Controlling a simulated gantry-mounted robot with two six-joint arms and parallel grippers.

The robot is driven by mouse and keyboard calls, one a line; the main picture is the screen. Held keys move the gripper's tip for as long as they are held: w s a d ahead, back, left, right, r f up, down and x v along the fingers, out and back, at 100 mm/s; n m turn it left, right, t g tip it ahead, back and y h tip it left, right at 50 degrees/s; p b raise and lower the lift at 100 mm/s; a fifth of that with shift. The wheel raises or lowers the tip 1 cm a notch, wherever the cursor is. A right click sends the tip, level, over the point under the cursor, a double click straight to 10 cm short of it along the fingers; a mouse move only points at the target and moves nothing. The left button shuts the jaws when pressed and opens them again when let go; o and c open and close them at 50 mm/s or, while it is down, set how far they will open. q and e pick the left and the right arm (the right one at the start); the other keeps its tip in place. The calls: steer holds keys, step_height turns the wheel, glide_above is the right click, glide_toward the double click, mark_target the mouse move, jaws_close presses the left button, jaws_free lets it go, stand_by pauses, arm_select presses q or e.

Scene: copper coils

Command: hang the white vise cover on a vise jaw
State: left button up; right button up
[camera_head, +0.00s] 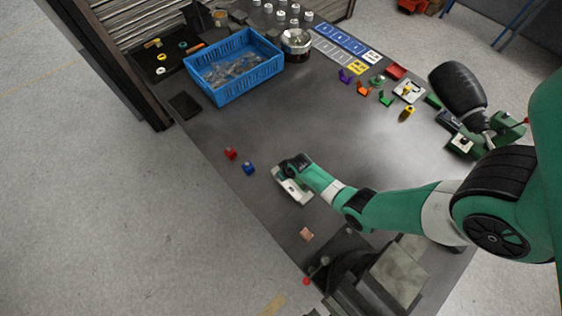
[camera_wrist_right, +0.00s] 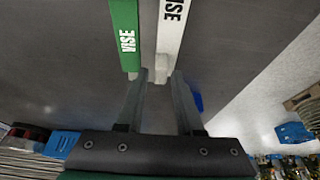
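The white vise cover (camera_wrist_right: 172,35), a bar lettered VISE, lies beside a green bar (camera_wrist_right: 125,38) with the same lettering in the right wrist view. The white cover (camera_head: 294,194) also shows in the head view, on the table just under my right gripper (camera_head: 294,167). In the right wrist view the two fingertips of my right gripper (camera_wrist_right: 160,78) are apart. The near end of the white cover lies between them, with small gaps apparent at its sides. The green bar lies outside the left finger. My left gripper is not in view.
Red (camera_head: 230,153) and blue (camera_head: 248,168) pieces lie left of the cover, and a pinkish block (camera_head: 306,233) below it. A dark vise-like device (camera_head: 352,262) stands at the bottom. A blue crate (camera_head: 233,68) stands at the back. The table's middle is clear.

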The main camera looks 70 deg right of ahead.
mark_target(289, 185)
steer(key=shift+o, duration=0.5)
steer(key=p+v, duration=1)
steer(key=v, duration=0.1)
steer(key=shift+s+a+r, duration=0.2)
steer(key=shift+s, duration=0.15)
steer(key=shift+w, duration=0.1)
